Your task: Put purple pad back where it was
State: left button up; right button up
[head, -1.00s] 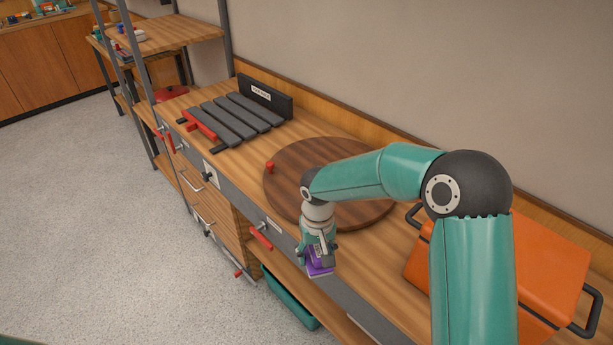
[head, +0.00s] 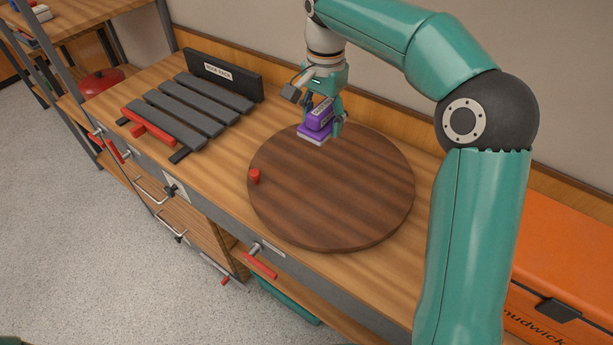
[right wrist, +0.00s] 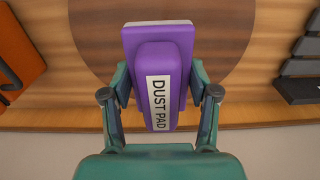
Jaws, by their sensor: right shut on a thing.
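The purple pad (head: 319,119) has a pale underside and is in my right gripper (head: 322,108), over the far edge of the round dark wooden board (head: 340,205). In the right wrist view the purple pad (right wrist: 160,75) shows a "DUST PAD" label, with the fingers of my right gripper (right wrist: 160,98) shut on its two sides. The round board lies below it there. I cannot tell in the head view whether the pad touches the board. My left gripper is not in view.
A red peg (head: 254,176) stands at the board's left edge. A labelled rack with grey slats (head: 190,105) is on the bench to the left. An orange box (head: 565,260) is at the right. The board's top is otherwise bare.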

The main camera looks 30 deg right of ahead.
aim_at(317, 187)
jog(key=f, duration=1.9)
jog(key=shift+w+a+f+b, duration=0.1)
jog(key=shift+a+f+b, duration=0.1)
jog(key=shift+b, duration=0.15)
jog(key=o, duration=1.1)
notch_tip(317, 187, up, 12)
jog(key=shift+r, duration=0.1)
